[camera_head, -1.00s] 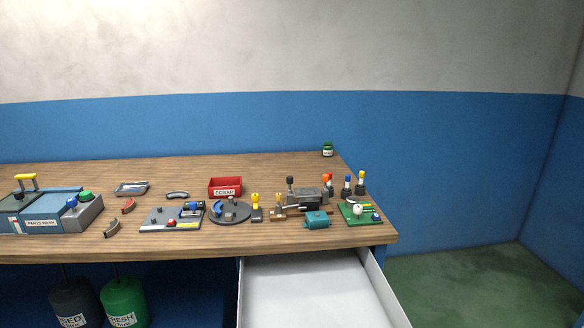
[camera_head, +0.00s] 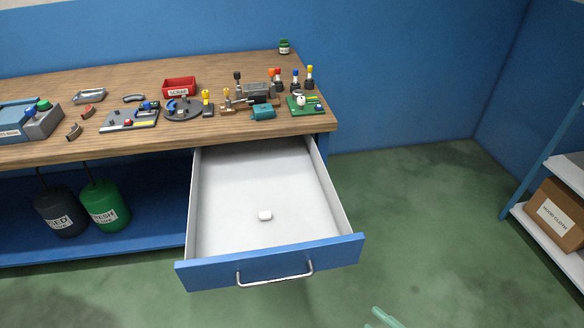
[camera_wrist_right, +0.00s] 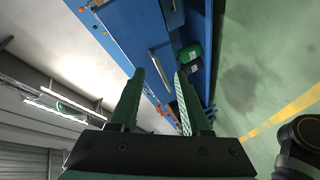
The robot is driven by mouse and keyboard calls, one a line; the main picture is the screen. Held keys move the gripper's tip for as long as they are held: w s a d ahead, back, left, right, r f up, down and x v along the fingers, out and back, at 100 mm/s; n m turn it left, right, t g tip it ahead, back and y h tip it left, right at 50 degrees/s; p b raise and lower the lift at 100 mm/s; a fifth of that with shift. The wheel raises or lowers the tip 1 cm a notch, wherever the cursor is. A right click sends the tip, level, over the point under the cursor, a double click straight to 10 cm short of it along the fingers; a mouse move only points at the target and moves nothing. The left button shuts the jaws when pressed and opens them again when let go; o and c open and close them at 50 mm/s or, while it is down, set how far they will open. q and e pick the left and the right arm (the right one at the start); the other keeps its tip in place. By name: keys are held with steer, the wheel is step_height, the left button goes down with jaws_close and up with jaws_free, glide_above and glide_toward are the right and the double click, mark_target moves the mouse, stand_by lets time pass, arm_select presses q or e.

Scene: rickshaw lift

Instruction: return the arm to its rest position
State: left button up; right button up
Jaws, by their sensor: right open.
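My right gripper (camera_wrist_right: 160,72) shows in the right wrist view with its two dark green fingers apart and nothing between them. A pale green tip, apparently of the same right gripper (camera_head: 382,318), shows at the bottom edge of the head view. It is in front of the bench and to the right of the open drawer (camera_head: 225,190), apart from it. The rest of that arm is out of the head view. My left gripper is in neither view.
Tools and a red scrap bin (camera_head: 180,88) stand on top. A shelf with a cardboard box (camera_head: 556,218) is at right. Green floor between is clear.

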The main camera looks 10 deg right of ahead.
arm_select(q)
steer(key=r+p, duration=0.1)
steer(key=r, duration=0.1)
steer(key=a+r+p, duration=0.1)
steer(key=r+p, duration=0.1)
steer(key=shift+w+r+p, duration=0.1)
steer(key=shift+p, duration=0.2)
arm_select(e)
steer(key=s+a+f+m+g+h, duration=0.2)
steer(key=a+m+g+h, duration=0.2)
steer(key=m, duration=1.1)
steer(key=shift+a+g+h, duration=0.3)
steer(key=shift+a+h, duration=0.1)
steer(key=shift+a, duration=0.7)
